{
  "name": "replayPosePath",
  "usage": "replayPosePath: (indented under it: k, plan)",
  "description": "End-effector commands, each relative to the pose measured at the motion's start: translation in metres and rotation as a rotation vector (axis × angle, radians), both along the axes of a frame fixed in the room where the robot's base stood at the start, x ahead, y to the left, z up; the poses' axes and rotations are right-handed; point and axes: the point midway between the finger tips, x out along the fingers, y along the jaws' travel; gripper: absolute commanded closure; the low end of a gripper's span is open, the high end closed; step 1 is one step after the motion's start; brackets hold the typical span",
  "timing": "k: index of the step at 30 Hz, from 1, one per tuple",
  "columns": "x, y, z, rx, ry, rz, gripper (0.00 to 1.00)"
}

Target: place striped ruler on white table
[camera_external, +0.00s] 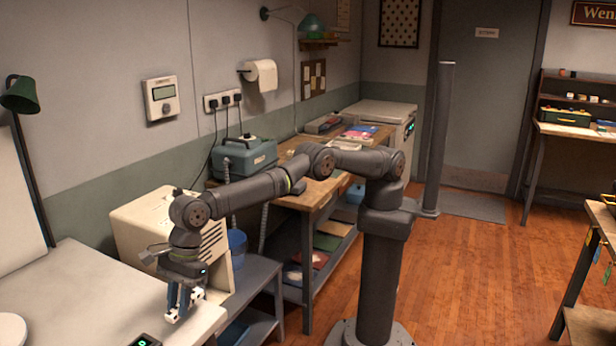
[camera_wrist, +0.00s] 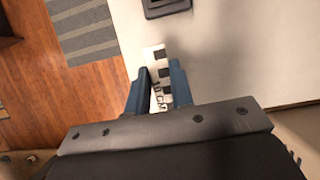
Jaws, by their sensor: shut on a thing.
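The striped ruler (camera_wrist: 158,58) is white with black blocks and shows between my fingers in the wrist view. My gripper (camera_wrist: 158,88) is shut on it. In the external view my gripper (camera_external: 184,308) points down at the right edge of the white table (camera_external: 85,300), with a bit of the ruler (camera_external: 198,294) showing at the fingers. I cannot tell whether the ruler touches the tabletop. The white table (camera_wrist: 235,45) fills the right of the wrist view. Most of the ruler's lower part is hidden by the fingers.
A dark device with a green display (camera_external: 146,341) lies on the white table near the gripper, and a round white object (camera_external: 12,330) is at the left. A beige cabinet (camera_external: 140,225) stands behind my gripper. A grey shelf (camera_external: 252,282) is to the right. The table's middle is clear.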

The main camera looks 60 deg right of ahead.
Motion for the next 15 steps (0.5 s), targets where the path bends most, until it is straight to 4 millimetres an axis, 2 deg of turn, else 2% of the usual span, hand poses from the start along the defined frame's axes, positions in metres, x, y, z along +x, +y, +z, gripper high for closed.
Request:
replayPosePath:
  k: [6,15]
  plan:
    - [0.0,-0.001,-0.033,-0.004,0.002,0.001,1.0]
    - [0.0,-0.001,-0.036,-0.001,0.001,0.0,1.0]
